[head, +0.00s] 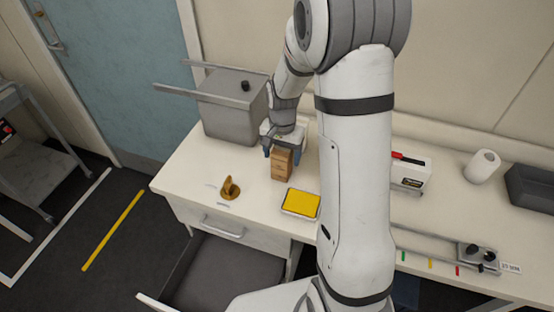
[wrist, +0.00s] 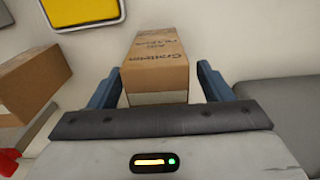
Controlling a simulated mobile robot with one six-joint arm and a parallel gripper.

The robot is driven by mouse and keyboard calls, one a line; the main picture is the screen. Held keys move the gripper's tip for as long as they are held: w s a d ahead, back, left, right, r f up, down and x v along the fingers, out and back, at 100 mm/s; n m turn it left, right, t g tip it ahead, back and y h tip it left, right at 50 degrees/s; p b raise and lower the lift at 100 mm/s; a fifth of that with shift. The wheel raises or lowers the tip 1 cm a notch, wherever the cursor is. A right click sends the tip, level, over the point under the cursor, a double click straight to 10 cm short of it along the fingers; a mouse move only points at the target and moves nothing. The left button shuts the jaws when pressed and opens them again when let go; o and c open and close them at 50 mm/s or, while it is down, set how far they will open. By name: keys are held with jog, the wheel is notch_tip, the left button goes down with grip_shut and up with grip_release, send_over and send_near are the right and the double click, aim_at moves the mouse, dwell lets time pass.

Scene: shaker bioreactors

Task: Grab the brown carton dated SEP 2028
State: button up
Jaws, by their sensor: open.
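A brown carton (head: 282,168) stands upright on the bench below my gripper (head: 282,151). In the wrist view the same carton (wrist: 155,62) lies between the two blue fingers of my gripper (wrist: 159,72), with a gap visible on each side near the palm. The fingers are open. Printing shows on the carton, but I cannot read a date on it. A second brown carton (wrist: 30,82) is at the left of the wrist view, outside the fingers; its date does not show. I cannot make it out in the head view.
A yellow-topped tray (head: 301,204) lies in front of the carton, and a brass-coloured object (head: 230,187) stands to its left. A grey lidded box (head: 229,115) is behind left. An open drawer (head: 213,272) juts out in front. A white box (head: 411,175) stands right of my arm.

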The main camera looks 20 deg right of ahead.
jog(key=shift+f, duration=0.45)
jog(key=c, duration=1.1)
jog(key=shift+c, duration=0.2)
